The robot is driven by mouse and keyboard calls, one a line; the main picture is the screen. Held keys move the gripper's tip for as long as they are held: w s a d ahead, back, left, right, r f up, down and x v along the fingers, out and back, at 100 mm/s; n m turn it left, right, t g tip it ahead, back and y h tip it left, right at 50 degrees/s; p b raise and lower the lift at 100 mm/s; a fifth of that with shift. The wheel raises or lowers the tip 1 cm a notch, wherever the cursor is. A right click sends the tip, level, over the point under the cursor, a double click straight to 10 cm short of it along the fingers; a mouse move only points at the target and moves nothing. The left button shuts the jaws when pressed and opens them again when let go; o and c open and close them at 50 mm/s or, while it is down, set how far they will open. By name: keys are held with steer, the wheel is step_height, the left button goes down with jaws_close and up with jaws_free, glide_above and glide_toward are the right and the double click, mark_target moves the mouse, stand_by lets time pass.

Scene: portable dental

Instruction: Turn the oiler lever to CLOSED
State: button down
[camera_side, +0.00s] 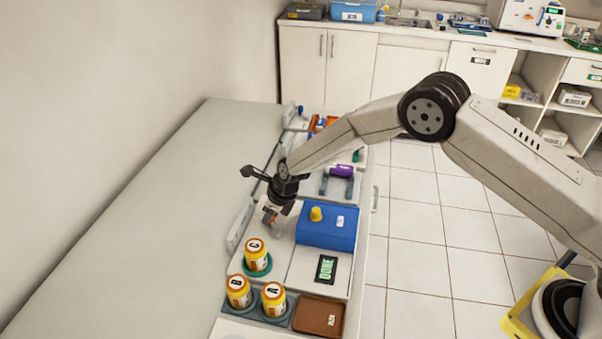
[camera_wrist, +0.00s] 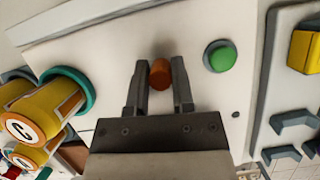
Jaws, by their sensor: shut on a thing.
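My gripper (camera_wrist: 160,82) points down at a pale panel in the wrist view. Its two fingers are shut on a short orange-brown cylindrical knob (camera_wrist: 160,72), one finger on each side. The knob looks like the lever's grip, but I cannot read any OPEN or CLOSED mark by it, and my gripper hides part of it. In the side view my gripper (camera_side: 270,217) is low over the white panel, left of the blue box (camera_side: 325,236).
A green round button (camera_wrist: 219,56) is right of the knob. Yellow lettered jars stand nearby, with jar C (camera_side: 256,250) closest to my gripper. A sign reading DONE (camera_side: 326,269) and a brown tray (camera_side: 319,317) are at the front. The grey tabletop (camera_side: 150,210) at left is clear.

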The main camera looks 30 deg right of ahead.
steer(key=shift+a+n, duration=0.1)
steer(key=shift+n, duration=0.3)
steer(key=n, duration=0.1)
steer(key=a+n+g, duration=0.1)
steer(key=n+y, duration=0.1)
steer(key=n, duration=0.1)
steer(key=shift+s+a+g, duration=0.15)
steer(key=shift+a+g, duration=0.15)
steer(key=n, duration=0.2)
steer(key=a+n+g, duration=0.1)
steer(key=s+n+g, duration=0.1)
steer(key=n, duration=0.1)
steer(key=shift+a+n+y, duration=0.25)
steer(key=shift+n+y, duration=0.05)
steer(key=shift+c, duration=2.4)
jaws_free()
